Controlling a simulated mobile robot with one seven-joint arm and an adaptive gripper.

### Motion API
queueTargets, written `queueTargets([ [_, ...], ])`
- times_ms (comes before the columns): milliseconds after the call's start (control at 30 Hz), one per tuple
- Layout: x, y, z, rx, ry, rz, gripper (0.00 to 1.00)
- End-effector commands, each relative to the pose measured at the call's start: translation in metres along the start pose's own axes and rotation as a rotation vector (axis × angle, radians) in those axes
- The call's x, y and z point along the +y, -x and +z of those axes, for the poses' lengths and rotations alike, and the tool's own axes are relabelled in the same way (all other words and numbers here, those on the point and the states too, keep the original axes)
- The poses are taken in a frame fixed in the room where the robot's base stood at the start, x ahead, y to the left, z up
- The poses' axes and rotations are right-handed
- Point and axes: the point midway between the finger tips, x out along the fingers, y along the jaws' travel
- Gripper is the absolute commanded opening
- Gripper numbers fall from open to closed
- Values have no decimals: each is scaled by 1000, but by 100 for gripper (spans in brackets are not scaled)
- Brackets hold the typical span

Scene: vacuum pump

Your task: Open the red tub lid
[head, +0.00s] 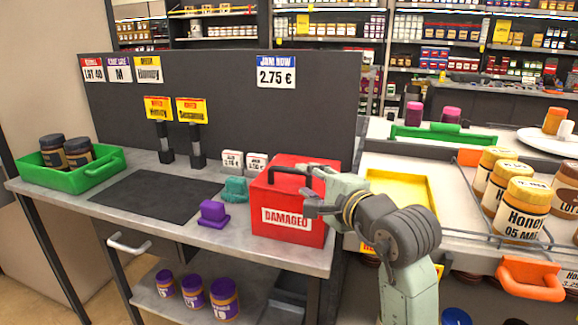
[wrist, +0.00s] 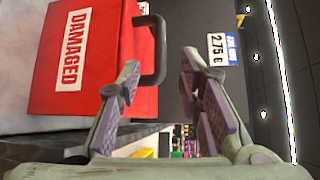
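The red tub (head: 290,222) marked DAMAGED stands on the right part of the grey workbench, its red lid (head: 292,163) on top. A dark handle (head: 290,171) arches over the lid. In the wrist view the tub (wrist: 82,60) appears turned sideways, with the handle (wrist: 158,48) beyond and roughly between my fingertips. My gripper (head: 312,190) is at the tub's right side, near the handle's right end. In the wrist view my gripper (wrist: 158,72) is open, its two purple-padded fingers apart with nothing held. Whether a finger touches the tub or handle I cannot tell.
A purple block (head: 213,214) and a teal block (head: 235,190) sit just left of the tub. A green tray (head: 100,177) holds dark-lidded jars at the far left. A dark mat (head: 150,200) lies bare. A yellow tray (head: 400,187) and honey jars (head: 520,210) are right.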

Motion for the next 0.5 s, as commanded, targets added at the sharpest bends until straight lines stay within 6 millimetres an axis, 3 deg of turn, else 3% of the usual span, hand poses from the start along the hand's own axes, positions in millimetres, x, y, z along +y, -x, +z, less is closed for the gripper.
queueTargets([
  [300,-2,-61,3,-6,-4,2,33],
  [500,-1,-81,2,-5,-3,0,33],
])
